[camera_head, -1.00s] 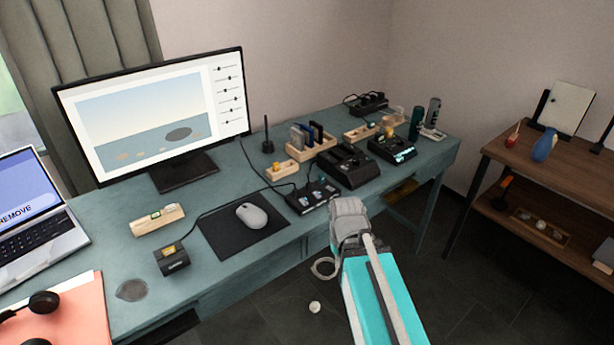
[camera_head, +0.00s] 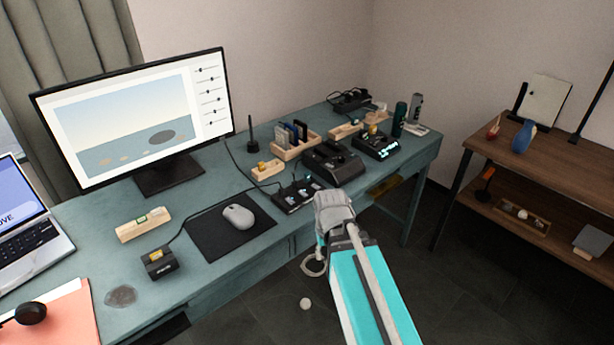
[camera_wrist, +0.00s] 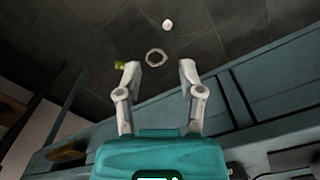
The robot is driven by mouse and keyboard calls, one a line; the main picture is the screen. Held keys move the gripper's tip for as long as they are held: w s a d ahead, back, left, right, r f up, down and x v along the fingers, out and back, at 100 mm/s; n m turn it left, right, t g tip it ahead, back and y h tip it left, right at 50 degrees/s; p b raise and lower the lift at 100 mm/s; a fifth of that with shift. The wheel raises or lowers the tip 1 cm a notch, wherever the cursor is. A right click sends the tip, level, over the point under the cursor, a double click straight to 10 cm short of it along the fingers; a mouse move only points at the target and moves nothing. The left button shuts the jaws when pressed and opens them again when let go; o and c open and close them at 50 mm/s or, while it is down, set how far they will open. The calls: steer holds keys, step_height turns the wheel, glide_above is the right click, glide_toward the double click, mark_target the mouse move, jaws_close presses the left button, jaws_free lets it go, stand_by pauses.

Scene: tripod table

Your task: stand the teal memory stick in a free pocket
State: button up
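My gripper (camera_wrist: 159,64) is open in the wrist view, its two grey fingers apart with nothing between them and the dark floor beyond. In the head view my arm hides most of it, beside the desk's front edge. I cannot surely pick out the teal memory stick; small pale and teal pieces show at the black hub (camera_head: 299,194). A wooden block (camera_head: 128,233) at the left holds small white and green pieces. Another wooden block (camera_head: 262,173) holds a yellow piece. Whether any pocket is free is too small to tell.
On the teal desk (camera_head: 215,272) are a monitor (camera_head: 135,115), a mouse (camera_head: 238,216), a black card reader (camera_head: 160,262), a black dock (camera_head: 333,163) and a wooden rack (camera_head: 283,152). A brown shelf (camera_head: 480,150) stands right. A pale ring (camera_wrist: 156,58) and white ball (camera_wrist: 167,24) show over the floor.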

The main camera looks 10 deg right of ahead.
mark_target(307, 173)
steer(key=w+a+r+m+p, duration=0.1)
steer(key=w+r+m+p, duration=1)
steer(key=w+r+p, duration=1.1)
steer(key=w+r, duration=0.1)
steer(key=w, duration=0.2)
steer(key=shift+a, duration=0.1)
step_height(307, 173, down, 9)
steer(key=b, duration=0.8)
steer(key=shift+r, duration=0.2)
steer(key=shift+f+b, duration=2.6)
steer(key=shift+b, duration=0.15)
jaws_close()
